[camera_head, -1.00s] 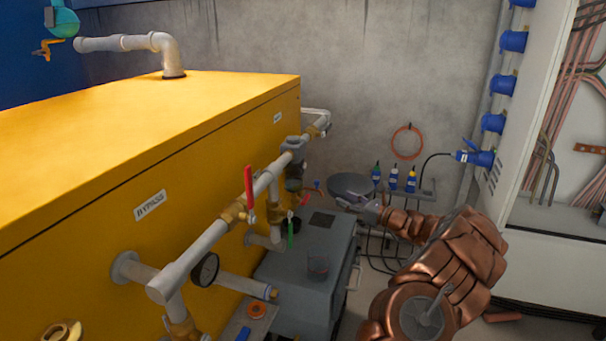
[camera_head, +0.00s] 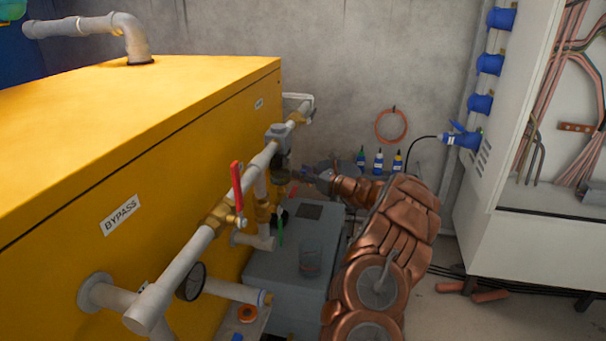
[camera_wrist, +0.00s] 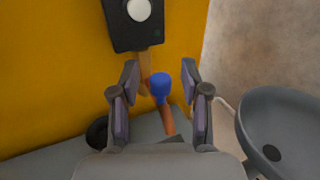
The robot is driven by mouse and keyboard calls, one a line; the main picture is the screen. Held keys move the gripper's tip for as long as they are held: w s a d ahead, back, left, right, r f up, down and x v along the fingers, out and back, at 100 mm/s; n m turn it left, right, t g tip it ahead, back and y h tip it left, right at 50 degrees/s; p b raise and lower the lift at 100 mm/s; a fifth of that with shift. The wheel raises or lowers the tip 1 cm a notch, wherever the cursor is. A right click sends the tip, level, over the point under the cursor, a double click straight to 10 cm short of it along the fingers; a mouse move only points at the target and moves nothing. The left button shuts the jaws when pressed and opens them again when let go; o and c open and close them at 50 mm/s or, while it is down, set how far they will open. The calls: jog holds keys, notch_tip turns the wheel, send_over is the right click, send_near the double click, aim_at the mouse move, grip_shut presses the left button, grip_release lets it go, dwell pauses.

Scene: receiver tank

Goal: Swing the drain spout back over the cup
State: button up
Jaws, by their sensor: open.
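In the wrist view my gripper (camera_wrist: 160,68) is open, with one finger on each side of a copper-coloured spout (camera_wrist: 168,120) with a blue end or knob (camera_wrist: 160,84). I take this for the drain spout; contact with the fingers is not visible. A black box (camera_wrist: 124,35) with a white round face is above it. In the head view my gripper (camera_head: 312,176) is beside the pipework at the yellow tank's far end. A dark round opening or cup (camera_wrist: 97,133) is left of the spout; I cannot tell which.
The yellow tank (camera_head: 150,180) fills the left, with a pipe and red-handled valve (camera_head: 237,188) along its side. A grey round bowl (camera_wrist: 285,120) is close right of my gripper. Small bottles (camera_head: 378,162) stand by the back wall. An open electrical cabinet (camera_head: 520,235) is at right.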

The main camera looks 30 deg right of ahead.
jog(key=shift+c, duration=0.4)
grip_shut()
dwell(0.4)
